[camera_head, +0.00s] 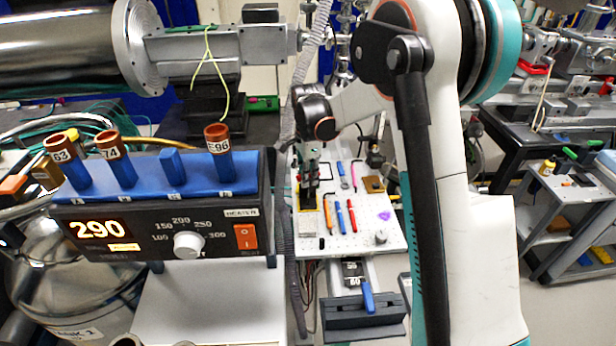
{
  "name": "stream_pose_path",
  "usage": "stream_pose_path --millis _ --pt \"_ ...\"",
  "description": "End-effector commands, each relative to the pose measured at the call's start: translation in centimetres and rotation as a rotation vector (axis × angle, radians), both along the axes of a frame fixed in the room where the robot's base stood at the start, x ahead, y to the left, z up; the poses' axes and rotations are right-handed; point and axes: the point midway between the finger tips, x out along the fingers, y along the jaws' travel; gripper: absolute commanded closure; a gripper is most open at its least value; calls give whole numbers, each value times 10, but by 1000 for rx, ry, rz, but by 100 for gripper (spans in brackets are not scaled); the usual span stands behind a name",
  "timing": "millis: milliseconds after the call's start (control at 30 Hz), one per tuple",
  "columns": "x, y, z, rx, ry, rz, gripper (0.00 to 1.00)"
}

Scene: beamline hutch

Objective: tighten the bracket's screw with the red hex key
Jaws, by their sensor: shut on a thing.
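My gripper (309,196) points down at the left back part of a white perforated board (348,242). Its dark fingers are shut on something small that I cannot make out. A yellow-edged item (306,208) lies under and around the fingertips, mostly hidden by them. A thin red tool (351,216) lies on the board to the right of my gripper, apart from it; it is too small to tell whether it is the hex key. The bracket and its screw cannot be told apart at this size.
An orange tool (327,212), a blue tool (338,216), a pink rod (354,176) and a grey knob (381,236) are on the board. A heater box (160,225) reading 290, with brown-topped vials, stands at left. A dark block (350,318) is in front.

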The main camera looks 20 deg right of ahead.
Motion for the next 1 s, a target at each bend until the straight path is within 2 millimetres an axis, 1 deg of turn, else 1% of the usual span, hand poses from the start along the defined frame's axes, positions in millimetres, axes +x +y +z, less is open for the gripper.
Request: stream_pose_path --millis 100,533,1000 --pt "0 0 7 0 0 0 100" --pt "0 0 25 0 0 0 100" --pt "0 0 26 0 0 0 100"
